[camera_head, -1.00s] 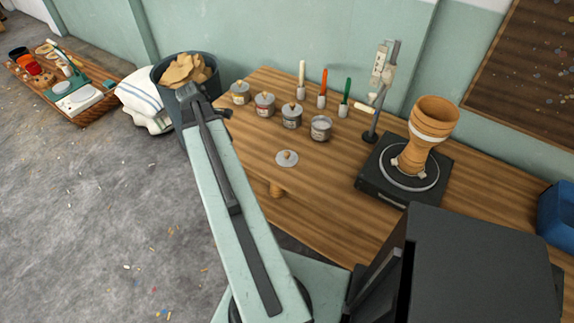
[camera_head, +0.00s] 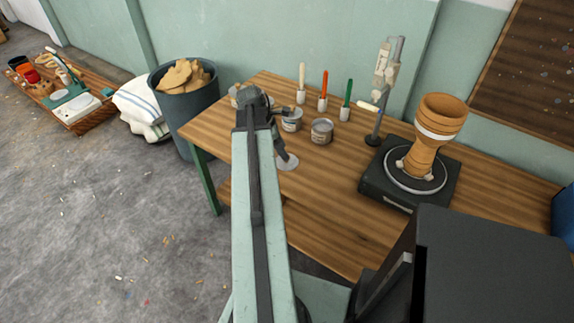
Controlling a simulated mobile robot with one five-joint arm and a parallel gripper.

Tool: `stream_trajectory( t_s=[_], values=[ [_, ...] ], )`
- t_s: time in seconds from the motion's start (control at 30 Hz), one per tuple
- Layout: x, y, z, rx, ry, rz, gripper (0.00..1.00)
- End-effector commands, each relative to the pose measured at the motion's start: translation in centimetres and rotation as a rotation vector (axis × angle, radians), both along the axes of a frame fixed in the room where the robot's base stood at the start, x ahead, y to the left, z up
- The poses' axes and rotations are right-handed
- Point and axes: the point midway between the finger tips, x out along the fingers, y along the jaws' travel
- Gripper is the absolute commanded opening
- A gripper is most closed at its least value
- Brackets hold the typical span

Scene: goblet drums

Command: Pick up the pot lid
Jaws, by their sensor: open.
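The pot lid (camera_head: 289,164), a small pale grey disc, lies flat on the wooden table in front of the paint pots. My gripper (camera_head: 284,143) is open, and one dark finger reaches down over the lid's upper left part, hiding its knob. I cannot tell whether the finger touches the lid. An open pot (camera_head: 321,132) stands uncovered to the right, behind the lid. A lidded pot (camera_head: 291,121) stands beside it, partly behind my gripper.
A goblet drum (camera_head: 433,135) stands on a black turntable (camera_head: 398,201) at right. A dark bin (camera_head: 188,116) stands left of the table (camera_head: 340,222).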

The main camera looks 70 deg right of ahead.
Motion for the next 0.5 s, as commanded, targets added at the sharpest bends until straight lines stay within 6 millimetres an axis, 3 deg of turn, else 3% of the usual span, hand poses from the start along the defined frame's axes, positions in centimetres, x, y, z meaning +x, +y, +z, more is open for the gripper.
stream_trajectory(
  t_s=[0.03, 0.13, 0.4, 0.5],
  values=[
    [-0.3, -0.1, -1.8, 0.000, 0.000, -0.001, 0.48],
    [-0.8, -0.4, -3.3, 0.000, 0.000, -0.001, 0.48],
    [-1.0, -0.5, -3.2, 0.000, 0.000, 0.000, 0.48],
    [-1.0, -0.5, -3.2, 0.000, 0.000, 0.000, 0.21]
  ],
)
